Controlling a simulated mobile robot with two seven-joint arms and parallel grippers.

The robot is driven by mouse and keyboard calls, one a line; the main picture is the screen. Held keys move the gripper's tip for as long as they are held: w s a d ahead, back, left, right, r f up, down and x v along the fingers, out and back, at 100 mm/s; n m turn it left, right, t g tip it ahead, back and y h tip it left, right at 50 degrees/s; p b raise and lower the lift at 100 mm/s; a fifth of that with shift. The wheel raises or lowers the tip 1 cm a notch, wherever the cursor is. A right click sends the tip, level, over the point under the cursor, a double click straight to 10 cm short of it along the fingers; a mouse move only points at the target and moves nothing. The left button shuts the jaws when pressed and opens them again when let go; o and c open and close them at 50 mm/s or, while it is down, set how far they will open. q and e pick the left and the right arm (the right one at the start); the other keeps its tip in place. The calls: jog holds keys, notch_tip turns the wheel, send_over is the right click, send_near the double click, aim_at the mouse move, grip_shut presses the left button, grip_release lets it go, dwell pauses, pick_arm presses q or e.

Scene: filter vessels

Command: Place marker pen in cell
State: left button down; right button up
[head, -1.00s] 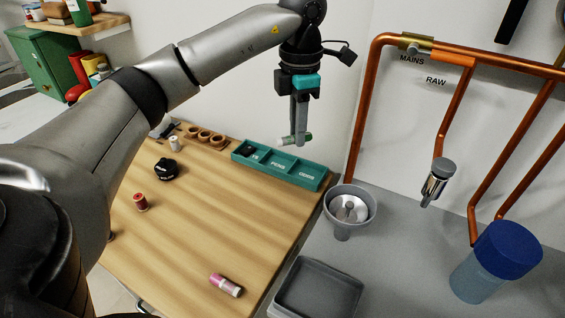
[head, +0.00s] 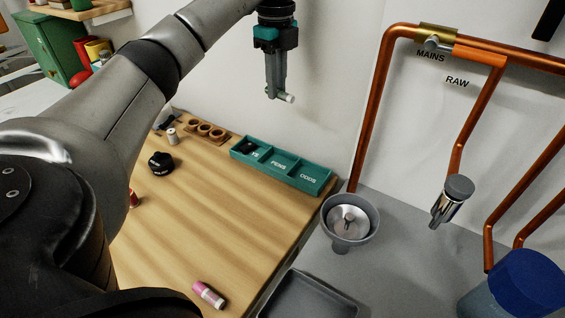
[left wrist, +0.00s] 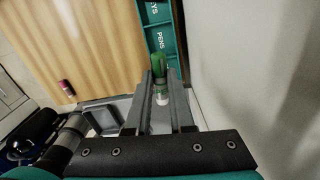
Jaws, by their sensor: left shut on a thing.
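My left gripper (head: 273,94) is shut on a marker pen (head: 286,97) with a white end. In the left wrist view the pen (left wrist: 160,68) shows a green part and a white part between the fingers (left wrist: 160,88). The gripper holds it in the air, clear of the teal tray (head: 281,178), which has three cells in a row. The cells are labelled PENS, ODDS and a partly hidden word ending in YS. The PENS cell (head: 279,164) looks empty, and a black thing (head: 251,148) lies in the YS cell. My right gripper is not in view.
The tray stands at the back right of the wooden table (head: 190,220), near the wall. A pink cylinder (head: 209,294), a black round thing (head: 161,163) and wooden rings (head: 204,130) are on the table. A grey funnel vessel (head: 350,222) and copper pipes (head: 372,110) stand to the right.

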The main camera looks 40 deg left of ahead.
pick_arm(q)
jog(key=shift+w+a+n, duration=0.1)
jog(key=shift+a+n, duration=0.1)
jog(key=shift+n, duration=0.2)
jog(key=shift+a+f, duration=0.1)
jog(key=shift+f, duration=0.05)
jog(key=b, duration=0.4)
send_near(277, 164)
notch_tip(277, 164, down, 2)
jog(key=shift+f, duration=0.25)
jog(key=shift+f+b, duration=0.5)
jog(key=shift+f, duration=1.45)
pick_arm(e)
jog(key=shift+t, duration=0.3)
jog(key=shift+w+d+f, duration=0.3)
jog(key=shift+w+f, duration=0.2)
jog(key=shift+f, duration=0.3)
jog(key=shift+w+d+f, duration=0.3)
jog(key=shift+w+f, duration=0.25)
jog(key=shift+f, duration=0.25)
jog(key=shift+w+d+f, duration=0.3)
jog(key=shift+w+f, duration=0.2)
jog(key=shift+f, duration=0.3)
pick_arm(q)
jog(key=shift+f, duration=0.15)
jog(key=c, duration=0.8)
grip_release()
